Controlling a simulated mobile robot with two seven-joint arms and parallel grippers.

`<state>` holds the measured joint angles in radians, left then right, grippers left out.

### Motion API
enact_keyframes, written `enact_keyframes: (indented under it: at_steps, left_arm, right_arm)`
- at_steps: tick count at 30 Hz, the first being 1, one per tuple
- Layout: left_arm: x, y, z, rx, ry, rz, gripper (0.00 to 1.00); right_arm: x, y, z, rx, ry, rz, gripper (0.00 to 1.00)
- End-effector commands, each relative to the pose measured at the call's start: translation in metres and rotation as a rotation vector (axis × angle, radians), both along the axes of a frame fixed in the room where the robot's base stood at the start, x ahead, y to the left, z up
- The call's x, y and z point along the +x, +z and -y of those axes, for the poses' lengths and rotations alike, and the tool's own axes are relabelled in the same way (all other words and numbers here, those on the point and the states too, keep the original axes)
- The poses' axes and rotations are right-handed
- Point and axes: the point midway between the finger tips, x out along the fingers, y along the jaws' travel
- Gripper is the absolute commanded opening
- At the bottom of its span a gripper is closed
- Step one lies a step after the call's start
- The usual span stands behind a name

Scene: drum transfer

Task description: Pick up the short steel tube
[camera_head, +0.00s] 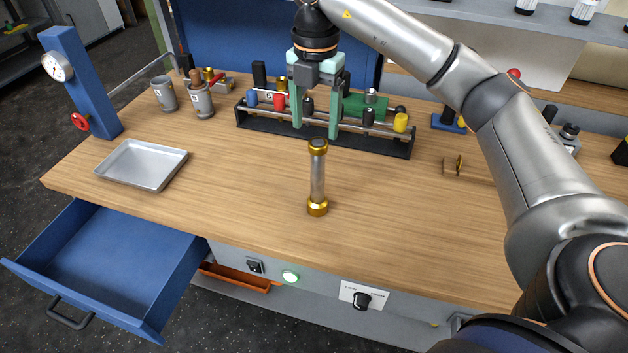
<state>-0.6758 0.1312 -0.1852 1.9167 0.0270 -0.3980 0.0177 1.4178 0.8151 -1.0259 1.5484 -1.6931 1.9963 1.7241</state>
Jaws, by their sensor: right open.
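The short steel tube (317,179) stands upright on the wooden bench near its middle. It has a brass-coloured collar at its top and another at its foot. My right gripper (315,132) points down above and just behind the tube's top in the picture. Its two green fingers are apart with nothing between them that I can make out as held. The exact gap between the fingertips and the tube is hard to judge. My left gripper does not show.
A rack (390,146) with several coloured fittings stands behind the tube. A metal tray (142,165), two grey cups and a blue gauge post (88,85) are at the left. A blue drawer (110,262) hangs open at the front left.

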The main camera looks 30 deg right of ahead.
Motion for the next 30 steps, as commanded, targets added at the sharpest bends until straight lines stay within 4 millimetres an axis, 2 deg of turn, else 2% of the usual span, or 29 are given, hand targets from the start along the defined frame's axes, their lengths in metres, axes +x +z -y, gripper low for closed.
enact_keyframes:
  at_steps: [9, 17, 25, 30]
  left_arm:
    - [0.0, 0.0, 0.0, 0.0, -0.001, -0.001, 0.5]
    - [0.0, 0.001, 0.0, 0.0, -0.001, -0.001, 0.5]
    - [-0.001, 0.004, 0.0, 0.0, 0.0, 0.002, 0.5]
    - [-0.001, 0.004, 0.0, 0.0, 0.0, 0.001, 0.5]
  right_arm:
    - [-0.001, -0.054, 0.002, -0.007, -0.005, -0.004, 0.74]
    - [0.0, -0.075, 0.003, -0.006, -0.004, -0.002, 0.74]
    - [0.002, -0.113, 0.008, -0.005, -0.003, -0.004, 0.74]
    - [0.003, -0.121, 0.008, -0.004, -0.003, 0.0, 0.74]
